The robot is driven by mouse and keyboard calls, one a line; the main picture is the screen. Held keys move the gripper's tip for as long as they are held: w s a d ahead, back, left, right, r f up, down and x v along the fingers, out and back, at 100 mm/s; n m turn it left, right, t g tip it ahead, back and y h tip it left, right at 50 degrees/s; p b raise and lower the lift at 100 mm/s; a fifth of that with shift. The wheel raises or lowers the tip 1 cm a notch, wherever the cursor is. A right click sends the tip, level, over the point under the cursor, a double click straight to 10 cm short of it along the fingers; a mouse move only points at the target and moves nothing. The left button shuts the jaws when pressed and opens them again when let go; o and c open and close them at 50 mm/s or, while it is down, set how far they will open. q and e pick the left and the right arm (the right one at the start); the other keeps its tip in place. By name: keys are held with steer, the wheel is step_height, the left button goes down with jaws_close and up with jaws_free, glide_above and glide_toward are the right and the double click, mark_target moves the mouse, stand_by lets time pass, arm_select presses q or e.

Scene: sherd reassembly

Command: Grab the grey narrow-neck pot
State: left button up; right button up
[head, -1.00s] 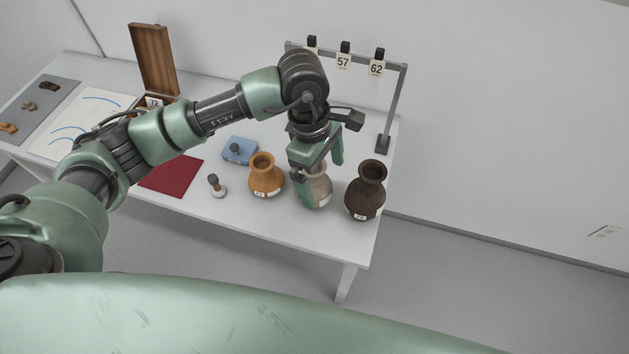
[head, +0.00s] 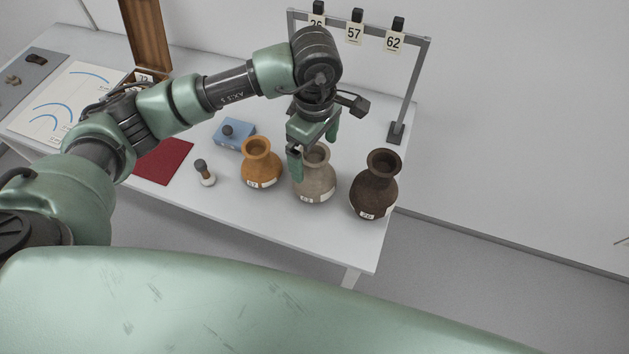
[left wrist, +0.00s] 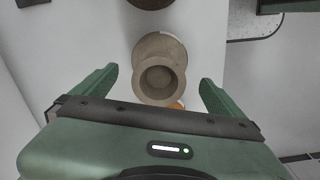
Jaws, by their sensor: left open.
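The grey narrow-neck pot (head: 315,184) stands upright on the table between an orange-brown pot and a dark brown pot. It carries a white label low on its side. In the left wrist view the grey pot (left wrist: 160,62) shows from above, its round mouth between the two fingers. My left gripper (head: 314,144) is open at the height of the pot's neck and rim, with its fingers apart on either side. In the left wrist view the open gripper (left wrist: 160,88) shows a gap between each finger and the pot. My right gripper is not in view.
The orange-brown pot (head: 261,165) is close on the left, the dark brown pot (head: 375,190) on the right. A small brush-like tool (head: 205,173), a blue block (head: 234,135) and a red mat (head: 164,161) lie further left. A rack (head: 412,90) with numbered tags stands behind.

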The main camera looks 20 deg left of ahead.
mark_target(315, 160)
arm_select(q)
steer(key=shift+w+f, duration=0.1)
steer(key=shift+f, duration=0.8)
steer(key=shift+f+p, duration=0.35)
steer(key=shift+f, duration=0.5)
step_height(315, 160, down, 4)
steer(key=shift+f+p, duration=0.25)
steer(key=shift+p, duration=0.55)
steer(key=shift+f, duration=0.35)
steer(key=shift+r, duration=0.1)
steer(key=c, duration=1.7)
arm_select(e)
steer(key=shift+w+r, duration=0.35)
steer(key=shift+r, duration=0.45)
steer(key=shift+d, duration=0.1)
